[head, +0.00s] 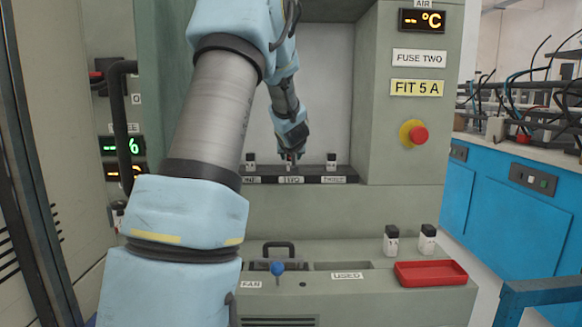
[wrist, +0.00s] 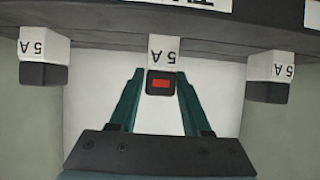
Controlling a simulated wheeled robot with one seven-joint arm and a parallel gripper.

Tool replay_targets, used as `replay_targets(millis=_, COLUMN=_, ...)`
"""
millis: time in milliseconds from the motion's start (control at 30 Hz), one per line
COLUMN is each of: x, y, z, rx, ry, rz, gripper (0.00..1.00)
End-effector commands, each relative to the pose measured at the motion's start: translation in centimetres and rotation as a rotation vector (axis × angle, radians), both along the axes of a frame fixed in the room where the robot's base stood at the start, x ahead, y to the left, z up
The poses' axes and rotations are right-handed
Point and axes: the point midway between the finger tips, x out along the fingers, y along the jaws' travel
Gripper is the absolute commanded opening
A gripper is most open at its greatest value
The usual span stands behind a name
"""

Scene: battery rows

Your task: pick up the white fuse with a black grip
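Three white fuses with black grips sit in a row in the dark holder strip of the cabinet: a left one (head: 250,160), a middle one largely behind my gripper, and a right one (head: 331,161). In the wrist view, the middle fuse (wrist: 161,58) is marked 5 A and has a red patch on its grip's end. My gripper (wrist: 160,75) straddles that grip with its two green fingers, a narrow gap seeming to show on each side. My gripper also shows at the strip in the head view (head: 291,157). Two similar fuses (head: 391,240) (head: 427,238) stand on the ledge.
A red tray (head: 430,273) lies on the ledge at the front right, beside a slot labelled USED (head: 347,275). Signs read FUSE TWO (head: 419,56) and FIT 5 A (head: 417,88).

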Motion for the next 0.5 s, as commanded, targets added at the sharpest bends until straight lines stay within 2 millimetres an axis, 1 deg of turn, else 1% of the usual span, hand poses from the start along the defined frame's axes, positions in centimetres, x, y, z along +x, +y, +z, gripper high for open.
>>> replay_targets(millis=33, x=-0.01, y=0.0, z=0.0, rx=0.0, ry=0.0, rz=0.0, gripper=0.41)
replay_targets(millis=67, x=-0.01, y=-0.01, z=0.0, rx=0.0, ry=0.0, rz=0.0, gripper=0.38)
replay_targets(millis=400, x=-0.02, y=-0.01, z=0.01, rx=0.0, ry=0.0, rz=0.0, gripper=0.0)
replay_targets(millis=500, x=-0.02, y=-0.01, z=0.01, rx=0.0, ry=0.0, rz=0.0, gripper=0.0)
